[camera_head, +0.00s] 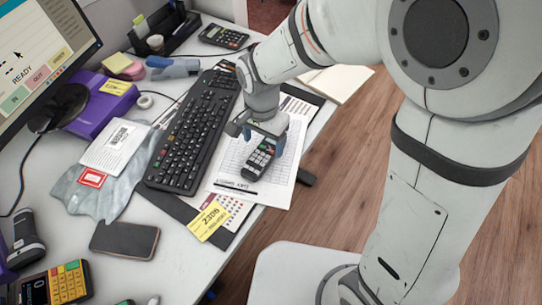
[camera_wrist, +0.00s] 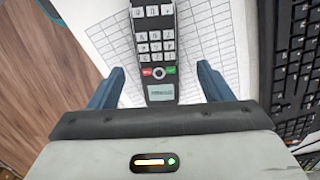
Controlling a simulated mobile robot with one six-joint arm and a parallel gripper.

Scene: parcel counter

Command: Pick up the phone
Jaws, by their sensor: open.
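A black handset with white keys, one red key, one green key and a small screen (camera_head: 259,161) lies on printed sheets at the counter's right edge. It also shows in the wrist view (camera_wrist: 156,45), lengthwise between the fingers. My gripper (camera_head: 262,135) is open above the handset, one blue-grey finger on each side. In the wrist view my gripper (camera_wrist: 162,75) shows clear gaps between both fingers and the handset. The handset's far end is cut off at the top there. A dark flat smartphone (camera_head: 124,240) lies apart at the counter's front left, away from my gripper.
A black keyboard (camera_head: 194,132) lies just left of the handset. The printed sheet (camera_head: 226,168) is under it, with a yellow 2309 ticket (camera_head: 208,221) in front. A card terminal (camera_head: 57,285) stands front left. The counter edge drops to wooden floor (camera_head: 345,175) on the right.

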